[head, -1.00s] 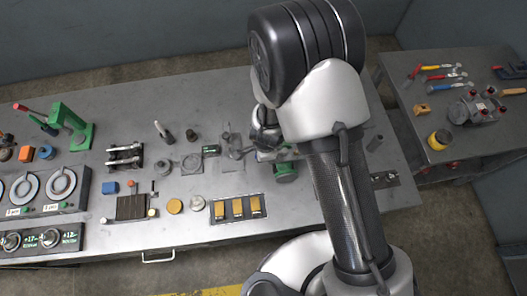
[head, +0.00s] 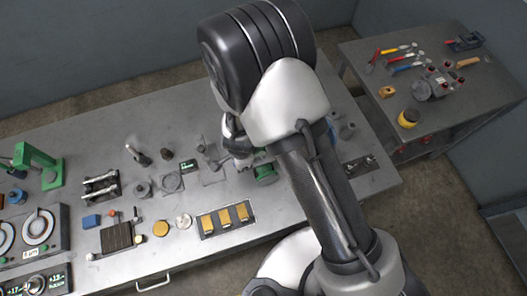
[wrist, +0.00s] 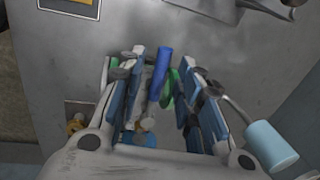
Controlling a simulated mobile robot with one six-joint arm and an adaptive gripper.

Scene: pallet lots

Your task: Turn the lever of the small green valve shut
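The small green valve (head: 265,173) stands on the workbench, just right of and below my gripper in the head view, partly hidden by my arm. In the wrist view a little of its green body (wrist: 174,84) shows behind a blue lever (wrist: 160,76). My gripper (wrist: 166,75) is open, with its blue-padded fingers on either side of the lever. Gaps seem to show between the lever and both fingers. In the head view my gripper (head: 238,152) is mostly hidden by my wrist. The base of the valve is hidden between the fingers.
A light blue cylinder on a grey rod (wrist: 272,146) lies just outside the right finger. A panel with yellow switches (head: 227,218) sits near the bench's front edge. A side table (head: 440,110) with tools stands to the right. Bare bench surface (wrist: 60,60) lies left of the gripper.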

